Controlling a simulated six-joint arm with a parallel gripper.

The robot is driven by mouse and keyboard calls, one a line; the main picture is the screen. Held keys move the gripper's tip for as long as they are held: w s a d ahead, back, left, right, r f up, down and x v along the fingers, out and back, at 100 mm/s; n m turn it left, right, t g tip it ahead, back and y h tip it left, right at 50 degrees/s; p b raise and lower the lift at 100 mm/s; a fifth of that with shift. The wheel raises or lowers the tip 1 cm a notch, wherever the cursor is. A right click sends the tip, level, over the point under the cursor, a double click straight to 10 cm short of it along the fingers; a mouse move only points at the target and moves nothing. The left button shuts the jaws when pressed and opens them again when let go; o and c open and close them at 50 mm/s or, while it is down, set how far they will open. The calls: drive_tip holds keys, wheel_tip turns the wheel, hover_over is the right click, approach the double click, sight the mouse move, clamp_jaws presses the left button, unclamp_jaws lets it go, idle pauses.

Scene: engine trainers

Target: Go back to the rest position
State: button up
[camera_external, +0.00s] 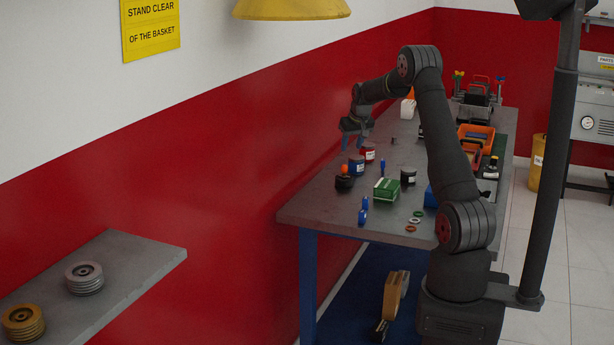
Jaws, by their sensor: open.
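My gripper (352,143) hangs above the far left side of the grey workbench (310,206), near the red wall. Its bluish fingers are spread and point down, with nothing visible between them. Just below and to the right of the fingers stand a red can (368,152) and a blue can (356,167). I cannot tell exactly how high the fingertips are above the bench. My dark arm reaches up from the near right corner, bends at a high elbow and comes down toward the left.
A black pot with an orange top (344,181), a green box (386,190), a black can (408,177) and small blue items (362,215) stand on the near bench. Orange bins (475,137) lie at right.

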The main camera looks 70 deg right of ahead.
sight(345, 166)
drive_tip(key=x, duration=1.2)
drive_tip(key=shift+f, duration=0.3)
drive_tip(key=shift+r, duration=1.35)
drive_tip(key=shift+f, duration=0.1)
